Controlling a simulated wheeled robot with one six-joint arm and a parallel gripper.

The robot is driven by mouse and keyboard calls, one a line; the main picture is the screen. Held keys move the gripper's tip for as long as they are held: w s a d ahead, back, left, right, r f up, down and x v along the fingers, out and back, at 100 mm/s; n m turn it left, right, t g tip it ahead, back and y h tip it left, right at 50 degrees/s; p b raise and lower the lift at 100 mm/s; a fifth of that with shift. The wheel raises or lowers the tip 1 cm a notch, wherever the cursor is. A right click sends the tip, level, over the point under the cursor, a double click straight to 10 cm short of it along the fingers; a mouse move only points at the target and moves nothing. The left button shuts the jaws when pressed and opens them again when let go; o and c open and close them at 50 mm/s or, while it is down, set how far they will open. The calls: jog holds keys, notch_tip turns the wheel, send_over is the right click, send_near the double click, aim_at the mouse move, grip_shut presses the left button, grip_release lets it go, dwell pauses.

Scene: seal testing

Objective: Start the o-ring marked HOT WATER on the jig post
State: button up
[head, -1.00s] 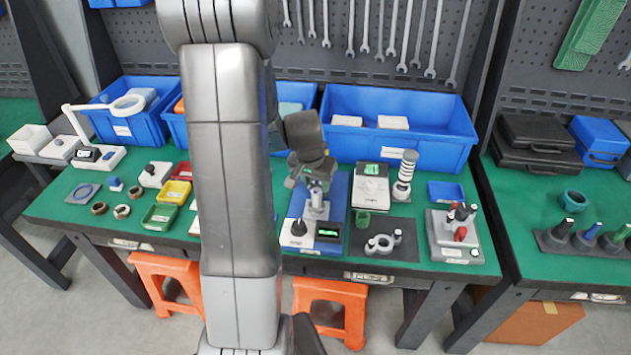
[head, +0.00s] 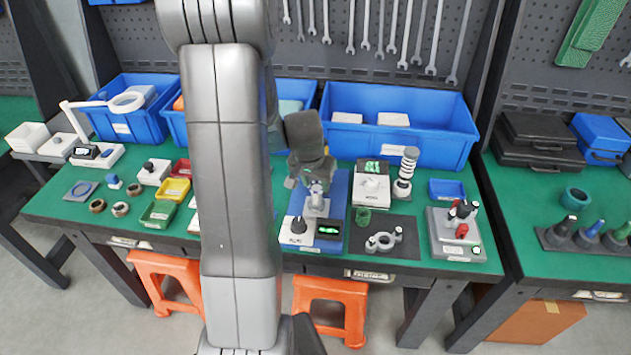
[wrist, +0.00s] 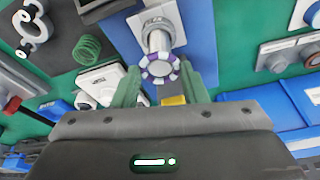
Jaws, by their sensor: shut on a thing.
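A jig on a blue plate (head: 337,188) stands in the middle of the bench, with an upright metal post (head: 317,205). In the wrist view the post (wrist: 158,36) points toward the camera from a pale block. A white-and-purple ring (wrist: 147,70) sits at the post's near end, apparently in line with it. I cannot tell how far it is over the tip. My gripper (wrist: 161,72) is shut on this ring, one green finger on each side; it also shows above the post in the head view (head: 314,180). No HOT WATER marking is readable.
A white box with a black knob (head: 296,230) and a green-lit display (head: 328,231) stand in front of the post. A green coil (head: 363,215), a dark mat (head: 384,249) and a grey fixture (head: 456,243) lie to the right. Blue bins (head: 400,140) line the back.

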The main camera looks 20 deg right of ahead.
jog(key=shift+f, duration=0.2)
jog(key=o, duration=0.9)
jog(key=shift+c, duration=0.2)
jog(key=shift+r, duration=0.1)
jog(key=shift+r+p, duration=2.05)
jog(key=shift+r, duration=1.4)
jog(key=shift+f, duration=0.2)
notch_tip(320, 180, down, 7)
jog(key=b, duration=0.4)
jog(key=shift+b, duration=0.35)
jog(key=shift+r, duration=0.25)
